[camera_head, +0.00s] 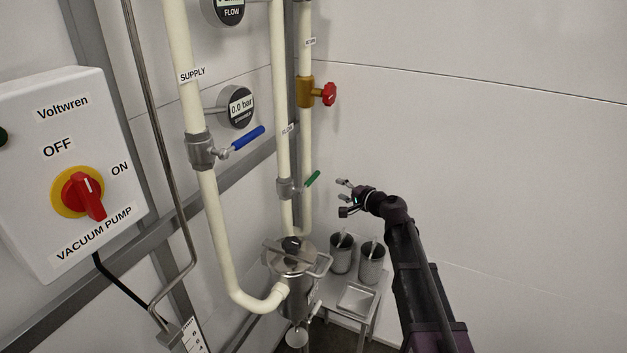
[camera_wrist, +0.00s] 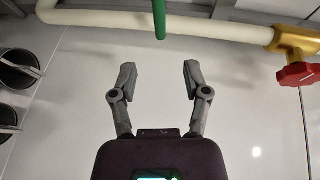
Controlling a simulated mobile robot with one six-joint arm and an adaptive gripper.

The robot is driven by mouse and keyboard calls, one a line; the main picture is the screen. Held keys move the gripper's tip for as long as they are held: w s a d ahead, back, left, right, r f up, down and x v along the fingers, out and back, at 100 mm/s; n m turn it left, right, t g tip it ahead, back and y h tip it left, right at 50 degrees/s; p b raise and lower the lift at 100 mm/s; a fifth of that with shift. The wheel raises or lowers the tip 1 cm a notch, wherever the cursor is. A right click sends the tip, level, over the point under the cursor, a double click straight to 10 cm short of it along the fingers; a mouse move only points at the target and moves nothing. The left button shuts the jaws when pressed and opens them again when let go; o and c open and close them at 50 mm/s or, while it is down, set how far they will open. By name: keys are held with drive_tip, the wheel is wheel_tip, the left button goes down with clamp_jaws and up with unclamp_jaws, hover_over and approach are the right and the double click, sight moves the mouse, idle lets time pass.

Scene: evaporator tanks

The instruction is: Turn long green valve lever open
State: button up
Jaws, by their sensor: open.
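The green valve lever (camera_head: 312,179) sticks out to the right and slightly up from its grey valve body (camera_head: 289,188) on a cream pipe in the head view. In the wrist view the green lever (camera_wrist: 160,18) hangs in from the top edge, roughly in line with the gap between the fingers. My gripper (camera_head: 345,197) is just right of the lever's free end and slightly lower in the picture. In the wrist view my gripper (camera_wrist: 157,77) has its two fingers apart with nothing between them. The lever tip is beyond the fingertips, not touching them.
A blue lever (camera_head: 247,138) is on the supply pipe and a red knob (camera_head: 328,94) on a brass valve. A metal vessel (camera_head: 291,258) stands below, beside a small table with metal cups (camera_head: 372,264). The wall right of my gripper is clear.

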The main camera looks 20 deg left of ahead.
sight(313, 176)
drive_tip(key=b+x, duration=0.2)
drive_tip(key=x, duration=1.2)
drive_tip(key=shift+s+f, duration=0.1)
drive_tip(key=shift+d, duration=0.1)
clamp_jaws()
drive_tip(key=shift+d, duration=0.1)
